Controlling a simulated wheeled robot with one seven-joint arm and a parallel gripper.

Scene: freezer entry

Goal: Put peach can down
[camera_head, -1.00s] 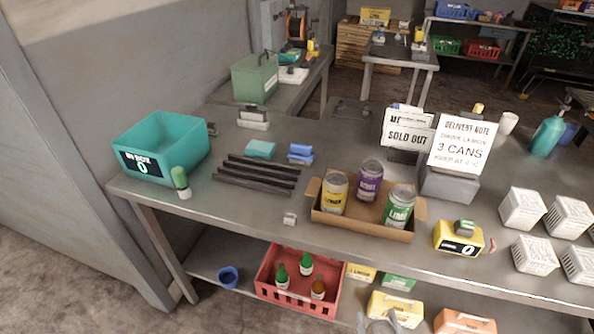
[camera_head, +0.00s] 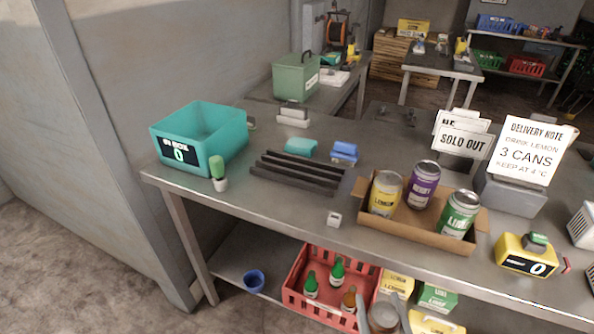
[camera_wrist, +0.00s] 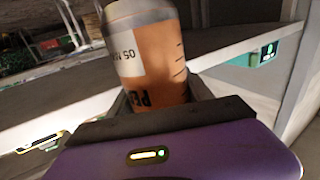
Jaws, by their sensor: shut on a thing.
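The peach can (camera_wrist: 150,62) fills the upper middle of the wrist view. It is orange with a white label patch, a grey metal end and dark lettering that starts "PE". My gripper (camera_wrist: 160,100) is shut on it, with dark fingers on both sides of the can. In the head view my gripper (camera_head: 383,308) shows at the bottom edge, in front of the table's lower shelf. The round metal end of the peach can (camera_head: 382,318) shows between the fingers there. The rest of the can is cut off by the frame.
The metal table (camera_head: 290,215) holds a cardboard tray (camera_head: 415,232) with lemon, berry and lime cans, a teal bin (camera_head: 215,140), black rails (camera_head: 295,172) and a yellow scale (camera_head: 522,256). A red crate (camera_head: 318,310) with bottles sits below. Bare tabletop lies left of the tray.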

